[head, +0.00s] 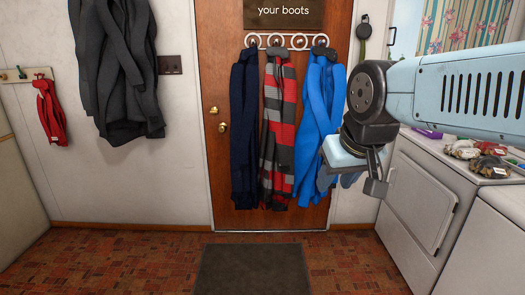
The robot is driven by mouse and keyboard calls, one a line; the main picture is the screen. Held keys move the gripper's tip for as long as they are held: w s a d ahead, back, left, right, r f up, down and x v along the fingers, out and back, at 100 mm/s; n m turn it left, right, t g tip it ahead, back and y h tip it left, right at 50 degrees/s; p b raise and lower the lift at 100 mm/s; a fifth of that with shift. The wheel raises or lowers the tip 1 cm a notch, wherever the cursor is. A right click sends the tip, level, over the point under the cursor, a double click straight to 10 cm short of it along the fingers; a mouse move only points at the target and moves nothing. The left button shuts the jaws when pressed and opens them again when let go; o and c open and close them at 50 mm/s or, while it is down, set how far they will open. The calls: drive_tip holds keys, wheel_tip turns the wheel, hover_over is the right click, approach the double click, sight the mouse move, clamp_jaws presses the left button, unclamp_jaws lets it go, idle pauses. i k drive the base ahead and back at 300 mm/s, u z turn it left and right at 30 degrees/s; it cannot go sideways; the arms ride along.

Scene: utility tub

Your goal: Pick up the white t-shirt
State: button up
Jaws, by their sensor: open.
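No white t-shirt shows in the head view. My gripper (350,181) hangs at the end of my light blue arm, right of centre.
A brown door (219,170) holds a dark blue garment (244,130), a striped garment (272,140) and a blue jacket (313,125). White appliances (425,190) stand at right, with small items (488,165) on top. A dark mat (249,270) lies on the clear floor.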

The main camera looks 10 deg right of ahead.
sight(461, 149)
drive_tip(key=z, duration=0.1)
drive_tip(key=i, duration=1.1)
drive_tip(key=z, duration=0.55)
drive_tip(key=i, duration=1)
drive_tip(key=z, duration=1)
drive_tip(key=i, duration=0.85)
drive_tip(key=z, duration=0.85)
drive_tip(key=i, duration=0.4)
drive_tip(key=z, duration=0.25)
